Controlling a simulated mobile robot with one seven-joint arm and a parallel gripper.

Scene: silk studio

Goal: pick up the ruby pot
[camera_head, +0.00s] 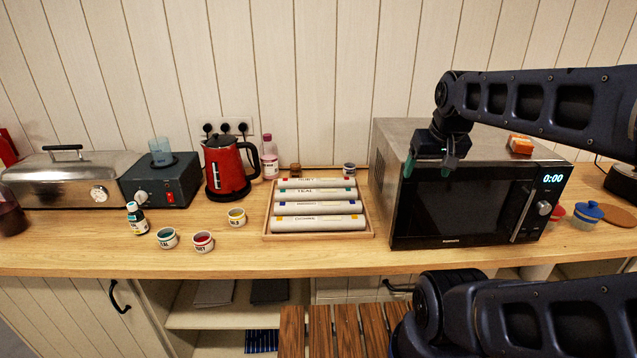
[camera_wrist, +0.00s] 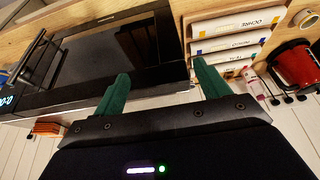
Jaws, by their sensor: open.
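The ruby pot (camera_head: 203,242) is a small white pot with red inside, standing near the counter's front edge, left of the tray, in the head view. Its label is only partly readable. I cannot make it out in the wrist view. My gripper (camera_head: 428,165) is open and empty, with green fingers pointing down in front of the microwave's upper left, far to the right of the pot. Its fingers also show in the wrist view (camera_wrist: 160,72), with nothing between them.
A wooden tray (camera_head: 268,237) of labelled rolls and the microwave (camera_head: 455,210) lie right. A red kettle (camera_head: 226,170) stands behind. Counter before the tray is clear.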

